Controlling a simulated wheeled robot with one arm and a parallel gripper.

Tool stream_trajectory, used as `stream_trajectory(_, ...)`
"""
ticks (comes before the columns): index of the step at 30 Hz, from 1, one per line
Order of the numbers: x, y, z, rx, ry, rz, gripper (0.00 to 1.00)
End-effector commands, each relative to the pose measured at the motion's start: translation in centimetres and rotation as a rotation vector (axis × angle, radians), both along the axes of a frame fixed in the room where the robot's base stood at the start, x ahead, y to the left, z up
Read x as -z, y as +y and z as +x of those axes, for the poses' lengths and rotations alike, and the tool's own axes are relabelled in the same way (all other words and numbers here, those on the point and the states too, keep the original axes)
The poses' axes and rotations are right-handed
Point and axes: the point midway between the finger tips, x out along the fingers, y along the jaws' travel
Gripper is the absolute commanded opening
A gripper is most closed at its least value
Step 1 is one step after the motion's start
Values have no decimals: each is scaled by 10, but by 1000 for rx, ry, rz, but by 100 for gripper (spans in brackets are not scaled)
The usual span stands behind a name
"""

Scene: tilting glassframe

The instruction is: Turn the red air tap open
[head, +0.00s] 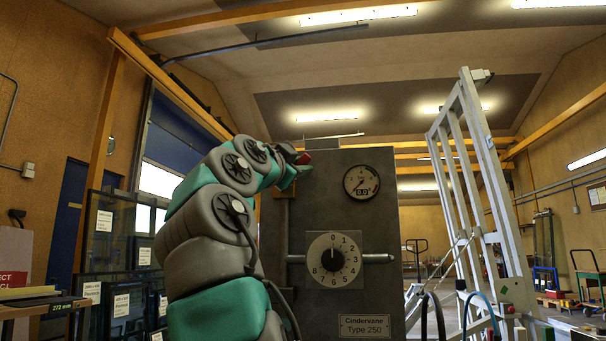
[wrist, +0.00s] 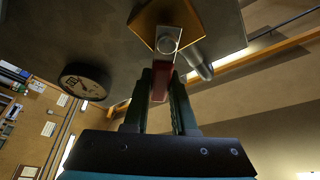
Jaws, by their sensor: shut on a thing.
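The red air tap (head: 303,158) shows as a small red patch at the top left of the grey box (head: 340,215) in the head view, mostly hidden by my gripper (head: 289,168). In the wrist view the red lever of the tap (wrist: 160,86) hangs from a round silver pivot in front of a brass-coloured body (wrist: 176,14). My gripper (wrist: 160,92) is shut on the lever, one dark finger on each side. A metal pipe (wrist: 199,62) runs beside the lever.
The box carries a round gauge (head: 362,182) reading 0.0 and a numbered dial (head: 333,260) with 0 at top. A tall pale tilting frame (head: 478,170) stands at right. Glass panels (head: 118,230) stand at left behind my arm.

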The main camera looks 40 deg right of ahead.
Motion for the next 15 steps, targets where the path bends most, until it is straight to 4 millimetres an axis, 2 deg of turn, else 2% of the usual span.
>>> stream_trajectory(15,-2,3,5,-2,79,-62,0)
